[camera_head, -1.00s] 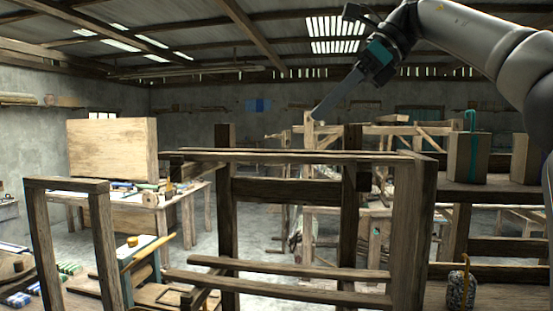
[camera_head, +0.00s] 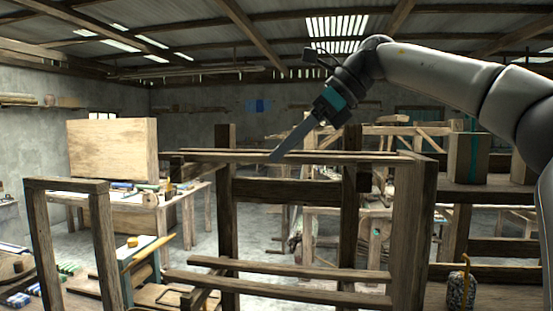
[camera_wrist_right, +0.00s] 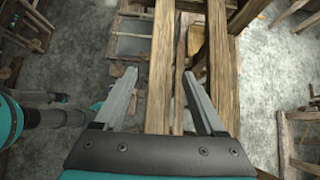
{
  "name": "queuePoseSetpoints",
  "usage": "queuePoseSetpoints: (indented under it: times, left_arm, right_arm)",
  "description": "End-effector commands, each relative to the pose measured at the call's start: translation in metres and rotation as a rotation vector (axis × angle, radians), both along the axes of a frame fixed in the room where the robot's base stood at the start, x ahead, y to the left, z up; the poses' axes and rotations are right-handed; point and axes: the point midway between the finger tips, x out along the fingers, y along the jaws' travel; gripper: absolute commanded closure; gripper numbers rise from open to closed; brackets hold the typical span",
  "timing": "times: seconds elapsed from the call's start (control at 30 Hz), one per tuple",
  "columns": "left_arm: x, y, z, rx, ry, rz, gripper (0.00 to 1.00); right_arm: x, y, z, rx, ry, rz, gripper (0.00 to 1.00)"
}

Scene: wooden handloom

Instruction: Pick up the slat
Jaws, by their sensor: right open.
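Long wooden bars run across the top of the loom frame (camera_head: 412,230) in the head view. I cannot tell for certain which is the slat; a narrow strip (camera_wrist_right: 180,95) lies beside a wider bar (camera_wrist_right: 160,60) in the right wrist view. My right gripper (camera_head: 275,157) reaches down from the upper right, its tips at about the height of the top bars. In the right wrist view my right gripper (camera_wrist_right: 159,74) is open, with the wider bar and the strip showing between its fingers. Nothing is held. My left gripper does not show.
A thicker beam (camera_wrist_right: 220,75) runs alongside to the right in the wrist view. Lower rails (camera_head: 280,283) cross the frame in the head view. An upright wooden frame (camera_head: 38,240) stands at left, and a workbench (camera_head: 180,205) with a large board (camera_head: 112,150) stands behind.

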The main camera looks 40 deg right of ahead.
Motion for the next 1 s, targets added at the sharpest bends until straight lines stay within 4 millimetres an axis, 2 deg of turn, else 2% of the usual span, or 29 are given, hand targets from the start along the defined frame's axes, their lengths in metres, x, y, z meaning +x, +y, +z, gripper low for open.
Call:
queuePoseSetpoints:
  times: [0.13, 0.77, 1.0]
  left_arm:
    - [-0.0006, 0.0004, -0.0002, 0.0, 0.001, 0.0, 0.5]
    - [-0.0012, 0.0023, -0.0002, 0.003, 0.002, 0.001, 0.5]
    - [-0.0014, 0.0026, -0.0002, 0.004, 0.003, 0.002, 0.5]
  right_arm:
    - [-0.0001, -0.0002, -0.0001, 0.001, 0.0, -0.001, 0.3]
    - [-0.0003, -0.0002, 0.0004, 0.0, 0.0, 0.0, 1.0]
    - [-0.0002, -0.0001, 0.0008, 0.0, -0.001, 0.001, 1.0]
